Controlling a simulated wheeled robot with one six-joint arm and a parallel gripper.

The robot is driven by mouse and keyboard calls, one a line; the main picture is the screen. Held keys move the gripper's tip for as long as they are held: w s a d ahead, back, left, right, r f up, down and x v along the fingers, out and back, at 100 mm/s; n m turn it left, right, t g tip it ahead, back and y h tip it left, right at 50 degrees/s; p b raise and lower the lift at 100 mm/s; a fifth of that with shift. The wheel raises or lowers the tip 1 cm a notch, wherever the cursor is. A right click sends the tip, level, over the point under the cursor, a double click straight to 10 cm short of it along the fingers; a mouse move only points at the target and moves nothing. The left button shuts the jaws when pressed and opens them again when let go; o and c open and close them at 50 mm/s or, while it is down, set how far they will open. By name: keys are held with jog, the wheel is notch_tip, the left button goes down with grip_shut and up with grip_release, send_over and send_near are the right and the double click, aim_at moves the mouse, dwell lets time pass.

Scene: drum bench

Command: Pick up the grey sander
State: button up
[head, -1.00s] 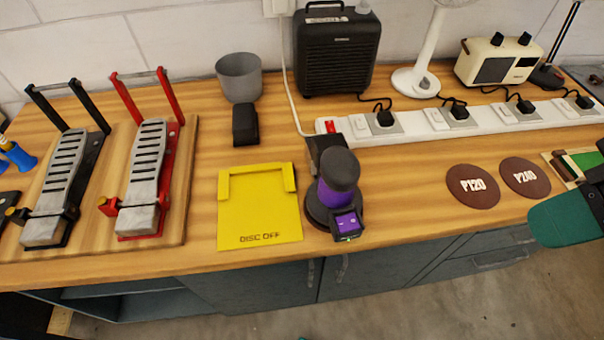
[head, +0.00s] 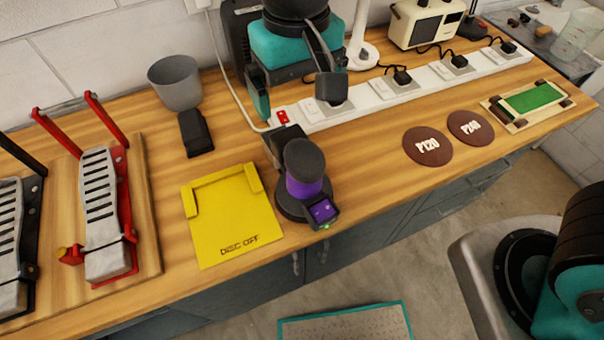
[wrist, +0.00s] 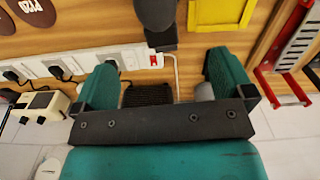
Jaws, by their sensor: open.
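The sander (head: 303,163) stands upright on the wooden bench near its front edge. It has a dark grey top, a purple band, a dark round base and a small purple panel at the front. My gripper (head: 296,102) is open and empty in the head view, above the white power strip behind the sander. In the wrist view the sander's dark grey top (wrist: 155,12) shows at the upper edge, beyond the open fingers of my gripper (wrist: 160,75). Most of its base is out of that view.
A yellow "DISC OFF" plate (head: 232,222) lies left of the sander. A black block (head: 195,132) and grey cup (head: 175,83) stand behind it. The power strip (head: 430,75) runs along the back. Brown discs (head: 428,146) lie right, with clear wood between them and the sander.

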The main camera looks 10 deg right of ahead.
aim_at(300, 150)
notch_tip(300, 150, down, 12)
jog(key=shift+d+r+p, duration=0.1)
jog(key=shift+r+p, duration=0.15)
jog(key=shift+p, duration=0.95)
jog(key=shift+d+f+p, duration=0.2)
jog(key=shift+f+p, duration=0.9)
jog(key=shift+f, duration=1.5)
jog(key=c, duration=1.2)
jog(key=shift+r, duration=0.2)
